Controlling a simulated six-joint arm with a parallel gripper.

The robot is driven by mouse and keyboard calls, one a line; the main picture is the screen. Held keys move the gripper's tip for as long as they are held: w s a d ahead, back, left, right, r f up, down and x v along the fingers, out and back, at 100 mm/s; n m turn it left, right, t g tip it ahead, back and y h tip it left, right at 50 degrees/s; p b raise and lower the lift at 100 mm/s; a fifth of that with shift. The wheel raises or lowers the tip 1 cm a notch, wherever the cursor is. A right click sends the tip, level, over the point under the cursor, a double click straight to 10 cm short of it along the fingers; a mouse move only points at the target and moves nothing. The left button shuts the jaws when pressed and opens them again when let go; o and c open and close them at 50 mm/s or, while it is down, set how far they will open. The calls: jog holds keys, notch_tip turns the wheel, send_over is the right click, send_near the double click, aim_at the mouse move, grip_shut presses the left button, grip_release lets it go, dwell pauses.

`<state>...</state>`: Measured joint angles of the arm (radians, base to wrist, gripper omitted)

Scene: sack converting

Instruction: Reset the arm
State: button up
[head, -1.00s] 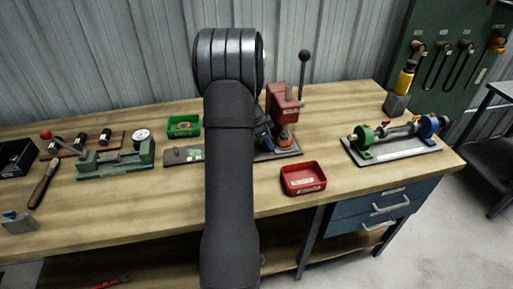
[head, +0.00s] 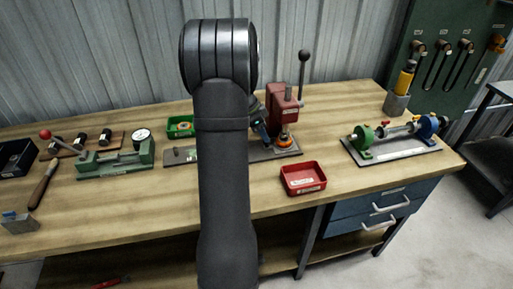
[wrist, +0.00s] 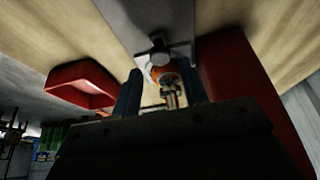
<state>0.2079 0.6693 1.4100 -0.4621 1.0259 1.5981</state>
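My gripper shows in the wrist view (wrist: 161,88) as two dark blue fingers set well apart. In the head view only a small blue part of my gripper (head: 262,131) shows beside the red press (head: 283,104); my arm hides the rest. An orange part (head: 285,141) sits on the press's grey base plate (head: 185,156), under the press head. The orange part (wrist: 164,74) and a metal piece (wrist: 171,97) show between the fingers in the wrist view, with no visible contact with either finger.
A red tray (head: 303,180) stands in front of the press, and a green bin (head: 180,127) behind the plate's left end. A green fixture (head: 115,160) is at left. A green and blue fixture (head: 395,140) is at right. The bench front (head: 150,213) has bare wood.

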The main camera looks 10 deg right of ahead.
aim_at(263, 149)
jog(key=shift+a+r, duration=0.1)
jog(key=shift+r, duration=0.05)
jog(key=x, duration=0.5)
jog(key=shift+f, duration=0.5)
jog(key=shift+a, duration=0.6)
jog(key=shift+s+f, duration=0.15)
jog(key=shift+f, duration=0.05)
dwell(0.5)
jog(key=shift+a, duration=0.1)
